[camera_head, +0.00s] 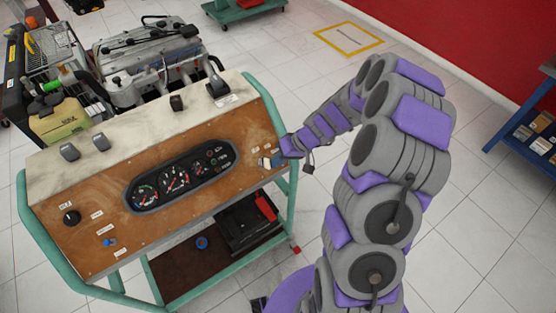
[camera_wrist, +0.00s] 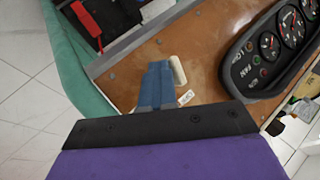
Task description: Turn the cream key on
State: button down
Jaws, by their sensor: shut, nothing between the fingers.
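The cream key (camera_wrist: 178,70) is a small pale bar standing on the brown wooden panel of the engine trainer. It shows in the wrist view just right of my fingertips, and as a small pale spot in the head view (camera_head: 263,162). My gripper (camera_wrist: 159,66) has blue fingers, shut together with nothing between them. The fingers are beside the key, not around it; I cannot tell whether they touch it. In the head view my gripper (camera_head: 277,160) is at the right end of the panel. The fingers hide part of the panel around the key.
The gauge cluster (camera_head: 178,180) lies left of the key in the head view. A black knob (camera_head: 72,217) and a blue key (camera_head: 108,242) are at the panel's left. A green frame (camera_head: 270,112) edges the trainer. A black battery (camera_head: 245,222) stands on the lower shelf.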

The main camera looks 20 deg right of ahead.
jog(key=shift+s+a+f+m+t+y+b, duration=0.1)
jog(key=shift+s+a+m+t+y+b, duration=0.2)
jog(key=shift+m+y, duration=0.45)
jog(key=shift+s+d+f+m+t+y+b, duration=0.1)
jog(key=shift+m+t+y+b, duration=0.3)
jog(key=shift+m, duration=0.65)
jog(key=shift+w+a+r, duration=0.1)
jog(key=shift+r, duration=0.1)
jog(key=shift+w+r+y+p, duration=0.2)
jog(key=shift+r+p, duration=0.25)
jog(key=shift+r, duration=0.35)
jog(key=s+d+r, duration=0.2)
jog(key=s+d, duration=0.1)
jog(key=d, duration=0.8)
jog(key=shift+s+r, duration=0.15)
jog(key=shift+s, duration=0.2)
jog(key=shift+d, duration=0.1)
